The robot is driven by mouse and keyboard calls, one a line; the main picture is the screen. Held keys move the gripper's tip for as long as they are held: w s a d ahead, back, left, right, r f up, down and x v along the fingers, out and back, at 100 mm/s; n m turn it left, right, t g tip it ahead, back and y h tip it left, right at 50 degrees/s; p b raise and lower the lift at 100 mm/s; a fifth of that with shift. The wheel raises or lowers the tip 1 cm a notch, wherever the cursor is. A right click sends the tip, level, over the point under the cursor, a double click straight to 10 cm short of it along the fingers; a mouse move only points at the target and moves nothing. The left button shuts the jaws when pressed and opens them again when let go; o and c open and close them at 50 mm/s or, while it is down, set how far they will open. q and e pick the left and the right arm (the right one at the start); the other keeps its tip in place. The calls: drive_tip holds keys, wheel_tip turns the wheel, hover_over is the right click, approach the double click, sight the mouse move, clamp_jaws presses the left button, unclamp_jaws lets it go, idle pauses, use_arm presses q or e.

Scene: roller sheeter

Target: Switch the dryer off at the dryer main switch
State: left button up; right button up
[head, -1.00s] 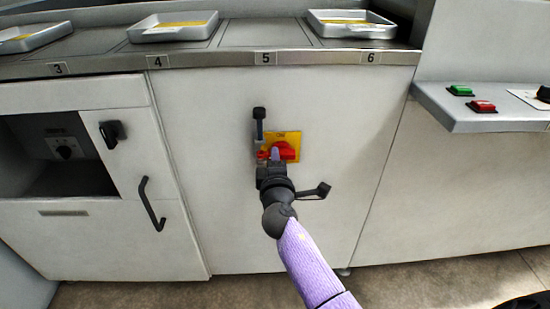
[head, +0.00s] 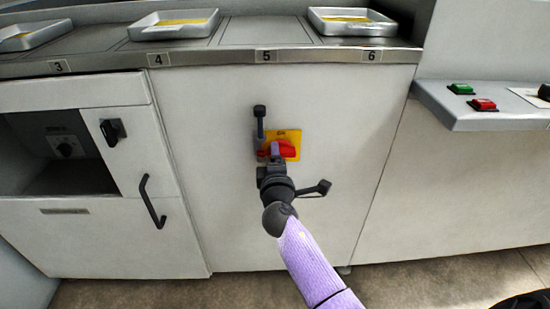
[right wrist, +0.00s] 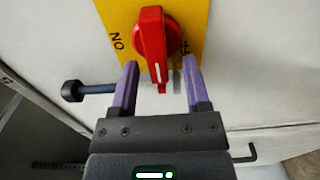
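The dryer main switch is a red rotary knob (right wrist: 155,45) on a yellow plate (right wrist: 190,12), fixed to the pale cabinet front below number 5. In the head view the red knob (head: 287,147) is partly covered by my gripper. In the right wrist view the knob's white mark points down, between the lettering at left and right. My right gripper (right wrist: 156,88) is open, its two purple fingers apart, one on each side of the knob's marked end. I cannot tell whether either touches it. In the head view the right gripper (head: 273,155) overlaps the plate's left side. My left gripper is not in view.
A bar with a black end (head: 259,111) stands close to the switch plate. At left are a black latch (head: 112,132) and a door handle (head: 151,201). Green (head: 461,89) and red (head: 483,104) buttons sit on a right ledge. Trays (head: 352,23) rest on top.

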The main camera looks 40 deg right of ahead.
drive_tip(key=p+v, duration=0.2)
drive_tip(key=v, duration=0.8)
idle(0.5)
